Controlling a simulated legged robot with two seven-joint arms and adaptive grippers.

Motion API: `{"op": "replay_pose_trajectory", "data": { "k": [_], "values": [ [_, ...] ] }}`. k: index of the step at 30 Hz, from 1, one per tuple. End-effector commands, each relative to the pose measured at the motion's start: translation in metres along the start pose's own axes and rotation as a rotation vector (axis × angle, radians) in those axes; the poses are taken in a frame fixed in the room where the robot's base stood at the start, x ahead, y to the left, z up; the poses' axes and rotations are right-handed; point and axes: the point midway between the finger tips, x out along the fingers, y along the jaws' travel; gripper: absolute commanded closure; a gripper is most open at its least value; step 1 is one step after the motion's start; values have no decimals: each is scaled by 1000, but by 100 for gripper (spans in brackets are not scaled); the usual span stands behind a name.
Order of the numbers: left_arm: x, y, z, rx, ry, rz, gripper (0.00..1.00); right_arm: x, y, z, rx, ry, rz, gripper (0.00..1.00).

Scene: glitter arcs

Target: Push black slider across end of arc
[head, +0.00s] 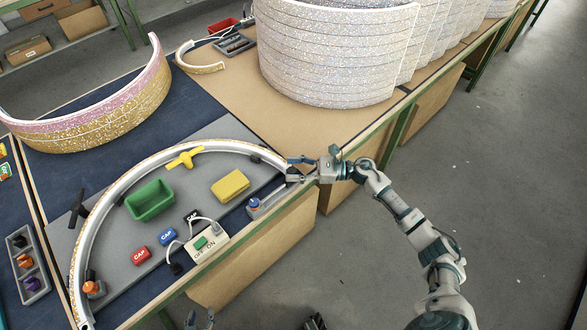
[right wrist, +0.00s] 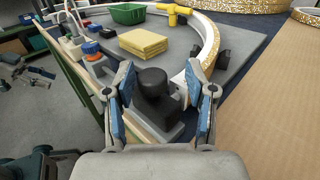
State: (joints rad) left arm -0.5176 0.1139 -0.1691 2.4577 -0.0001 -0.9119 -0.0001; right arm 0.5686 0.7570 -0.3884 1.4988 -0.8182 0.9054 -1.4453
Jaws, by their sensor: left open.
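The glitter arc (head: 127,183) lies curved on a grey board, its right end beside my right gripper. The black slider (right wrist: 153,92) is a dark rounded block at that end, seen large in the right wrist view. My right gripper (head: 292,170) has its blue-padded fingers apart, one on each side of the slider, with gaps visible in the right wrist view (right wrist: 163,98). In the head view the fingers largely hide the slider. My left gripper (head: 200,320) is open and empty at the bottom edge, partly cut off, away from the arc.
Stacked glitter arcs (head: 330,60) stand behind. Floor right of the table is clear.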

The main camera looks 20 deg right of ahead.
Motion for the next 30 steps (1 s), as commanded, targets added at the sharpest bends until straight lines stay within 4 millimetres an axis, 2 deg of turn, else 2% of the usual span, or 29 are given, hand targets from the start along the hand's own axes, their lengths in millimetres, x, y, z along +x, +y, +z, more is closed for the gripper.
{"op": "replay_pose_trajectory", "data": {
  "k": [5,8,15,21,25,30],
  "values": [
    [-2,-1,0,0,4,0,57,-2,1,0,1,2,1,45],
    [-2,-2,0,0,3,0,57,-14,1,-1,2,3,2,45],
    [-2,0,0,1,2,-1,57,-70,-2,-4,5,1,-1,45],
    [-1,0,0,1,2,-1,57,-107,-3,-4,4,0,-2,45],
    [-1,0,0,0,2,0,57,-120,-4,-3,4,-2,-1,45],
    [-1,-2,0,-1,2,0,57,-123,-3,-3,3,-2,0,45]
  ]
}}
